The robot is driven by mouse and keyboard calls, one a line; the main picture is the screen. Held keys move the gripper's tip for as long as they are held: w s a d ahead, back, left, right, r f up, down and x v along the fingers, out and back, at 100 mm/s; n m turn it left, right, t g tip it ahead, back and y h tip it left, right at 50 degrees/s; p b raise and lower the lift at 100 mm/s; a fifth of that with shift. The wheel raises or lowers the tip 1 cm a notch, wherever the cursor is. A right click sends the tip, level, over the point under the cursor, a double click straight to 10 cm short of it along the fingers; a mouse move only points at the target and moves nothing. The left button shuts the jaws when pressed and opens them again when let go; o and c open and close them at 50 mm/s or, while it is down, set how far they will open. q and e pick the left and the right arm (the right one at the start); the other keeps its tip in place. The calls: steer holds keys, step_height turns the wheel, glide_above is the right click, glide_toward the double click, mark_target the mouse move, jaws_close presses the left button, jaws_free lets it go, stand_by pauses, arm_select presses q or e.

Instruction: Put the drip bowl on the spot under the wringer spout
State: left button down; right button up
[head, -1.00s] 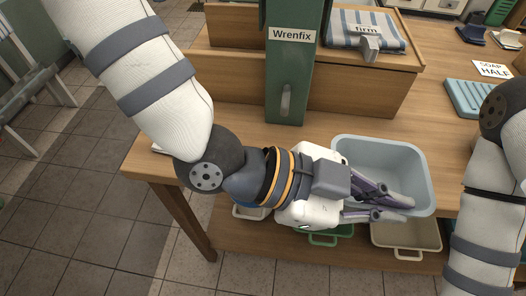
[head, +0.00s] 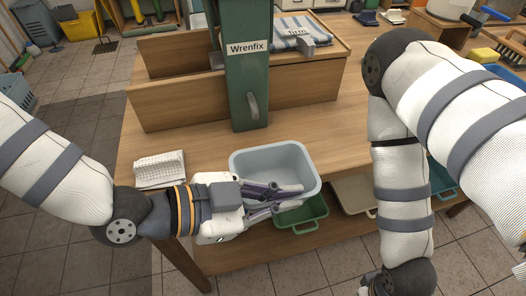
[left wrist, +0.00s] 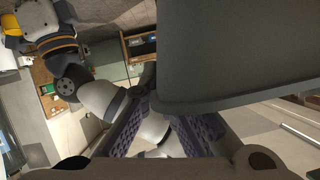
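The drip bowl is a pale blue-grey rectangular tub (head: 299,158), in front and slightly right of the green wringer column (head: 247,80) marked Wrenfix. Its front part overhangs the table's front edge. My left gripper (head: 287,198) is at the bowl's front wall, and its purple fingers appear closed on the rim. In the left wrist view the bowl's grey wall (left wrist: 235,50) fills the upper right and hides the fingertips. A pale spout-like part (head: 253,105) is on the column's front. The spot under it is not clearly marked. My right gripper is outside the head view.
A folded white checked cloth (head: 160,169) lies left of the bowl. A green tray (head: 300,222) and a beige tray (head: 353,192) are on the lower shelf. Bare tabletop (head: 205,135) lies between the bowl and the wringer. My right arm crosses the right side.

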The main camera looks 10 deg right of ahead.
mark_target(277, 156)
arm_select(q)
steer(key=w, duration=0.3)
steer(key=w+b, duration=0.1)
steer(key=w, duration=0.1)
steer(key=shift+w+a+f, duration=0.1)
steer(key=shift+w+f, duration=0.1)
steer(key=shift+w, duration=0.2)
steer(key=w+b, duration=0.1)
steer(key=w, duration=0.2)
steer(key=shift+w+f+b, duration=0.2)
steer(key=shift+b, duration=0.1)
steer(key=shift+w+a, duration=0.1)
steer(key=shift+w, duration=0.25)
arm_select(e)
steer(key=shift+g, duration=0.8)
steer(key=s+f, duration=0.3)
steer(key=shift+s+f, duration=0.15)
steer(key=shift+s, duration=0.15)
arm_select(q)
steer(key=shift+s, duration=0.1)
steer(key=shift+f, duration=0.2)
steer(key=c, duration=1.8)
jaws_free()
